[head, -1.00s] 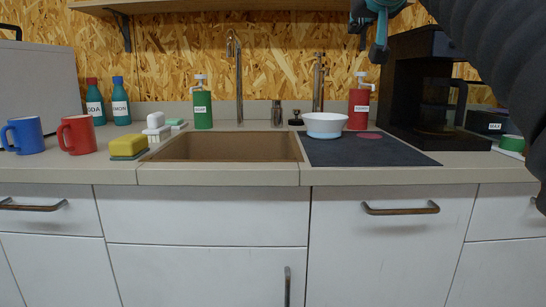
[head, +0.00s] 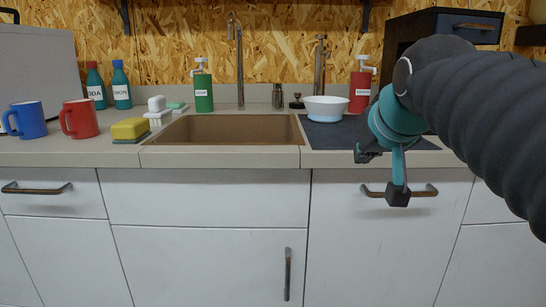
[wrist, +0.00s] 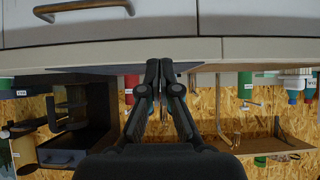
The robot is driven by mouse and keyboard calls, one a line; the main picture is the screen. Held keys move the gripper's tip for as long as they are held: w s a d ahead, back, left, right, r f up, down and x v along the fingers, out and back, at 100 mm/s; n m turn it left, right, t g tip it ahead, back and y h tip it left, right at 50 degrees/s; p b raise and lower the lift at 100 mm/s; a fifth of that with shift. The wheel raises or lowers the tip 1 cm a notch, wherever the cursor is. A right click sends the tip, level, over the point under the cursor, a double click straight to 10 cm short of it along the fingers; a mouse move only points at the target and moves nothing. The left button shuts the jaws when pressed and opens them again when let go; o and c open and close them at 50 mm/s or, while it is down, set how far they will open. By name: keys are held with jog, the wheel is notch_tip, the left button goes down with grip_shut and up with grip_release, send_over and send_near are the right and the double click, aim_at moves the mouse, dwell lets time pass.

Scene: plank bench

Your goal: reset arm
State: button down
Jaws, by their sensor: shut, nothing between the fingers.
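My gripper (head: 382,176) is in front of the counter's front edge at the right, pointing down and toward the cabinets in the head view. In the wrist view my gripper (wrist: 160,64) has its two dark fingers together, with nothing between them. The wrist view is upside down, with the counter edge beyond the fingertips. My arm covers much of the coffee machine and the right end of the counter in the head view.
A white bowl (head: 326,108) stands on the dark mat (head: 330,137), near a red dispenser (head: 360,88). The sink (head: 225,129) is in the middle. A blue mug (head: 28,120), a red mug (head: 79,119) and a yellow sponge (head: 130,128) stand left. A drawer handle (head: 424,191) is close to my gripper.

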jog(key=s+f+g, duration=0.2)
jog(key=s+f, duration=0.6)
jog(key=f, duration=0.5)
jog(key=s+f+g, duration=0.2)
jog(key=s+f, duration=0.6)
jog(key=f, duration=0.5)
jog(key=shift+s+f+g, duration=0.15)
jog(key=shift+g, duration=0.15)
